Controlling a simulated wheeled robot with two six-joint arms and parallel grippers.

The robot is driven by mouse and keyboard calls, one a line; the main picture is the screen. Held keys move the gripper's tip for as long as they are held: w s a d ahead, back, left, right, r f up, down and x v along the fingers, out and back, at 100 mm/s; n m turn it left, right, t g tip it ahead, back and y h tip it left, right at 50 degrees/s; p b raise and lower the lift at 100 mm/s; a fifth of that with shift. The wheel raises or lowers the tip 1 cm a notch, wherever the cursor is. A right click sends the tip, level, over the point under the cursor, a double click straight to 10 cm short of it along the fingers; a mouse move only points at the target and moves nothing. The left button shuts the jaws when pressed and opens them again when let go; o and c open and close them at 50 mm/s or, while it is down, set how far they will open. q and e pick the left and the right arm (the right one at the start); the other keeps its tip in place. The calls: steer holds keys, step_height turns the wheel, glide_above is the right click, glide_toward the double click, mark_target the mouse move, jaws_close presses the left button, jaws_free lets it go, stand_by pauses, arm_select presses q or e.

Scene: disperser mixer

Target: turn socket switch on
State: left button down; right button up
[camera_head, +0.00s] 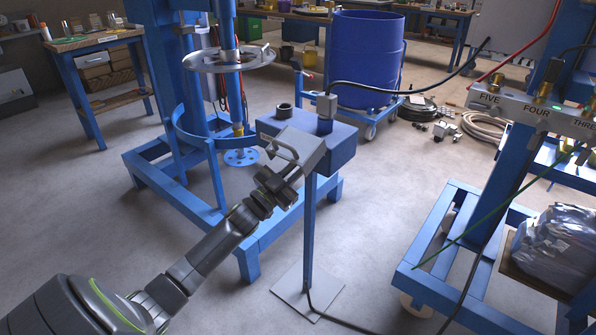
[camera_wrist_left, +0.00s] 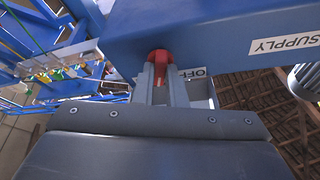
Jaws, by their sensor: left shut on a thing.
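A blue supply box (camera_head: 340,148) stands on a post in the middle of the head view. It also fills the upper part of the left wrist view (camera_wrist_left: 225,40), with a SUPPLY label (camera_wrist_left: 284,44). A red switch knob (camera_wrist_left: 160,57) sits on the box. The fingers of my left gripper (camera_wrist_left: 164,82) are shut on the knob from both sides. An OFF label (camera_wrist_left: 196,72) shows just right of the fingers, partly hidden. In the head view my left gripper (camera_head: 302,148) covers the box's near left side and hides the knob. My right gripper is not in view.
A blue mixer frame (camera_head: 250,262) stands behind and left of the box. A blue drum (camera_head: 365,60) is behind it. A black cable (camera_head: 405,93) runs from the box to the upper right. A blue rack (camera_head: 430,265) stands at right.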

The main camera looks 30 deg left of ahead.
arm_select(q)
steer(key=shift+w+a+r+m+g+h+p, duration=0.15)
steer(key=shift+m+g+h+p, duration=0.35)
steer(key=shift+m, duration=0.85)
steer(key=shift+d+r+m+g+h+p, duration=0.1)
steer(key=shift+r+m+g+h+p, duration=0.2)
steer(key=shift+m+h, duration=0.75)
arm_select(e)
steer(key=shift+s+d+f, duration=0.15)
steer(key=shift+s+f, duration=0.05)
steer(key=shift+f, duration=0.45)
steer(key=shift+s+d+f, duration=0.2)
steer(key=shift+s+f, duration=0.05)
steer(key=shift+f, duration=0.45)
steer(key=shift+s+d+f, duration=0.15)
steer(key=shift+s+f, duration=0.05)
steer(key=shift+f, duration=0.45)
arm_select(q)
steer(key=shift+f+m+y, duration=0.1)
steer(key=shift+m+y, duration=0.2)
steer(key=shift+y, duration=0.05)
steer(key=c, duration=1.5)
jaws_free()
steer(key=shift+a, duration=0.15)
steer(key=shift+f, duration=0.15)
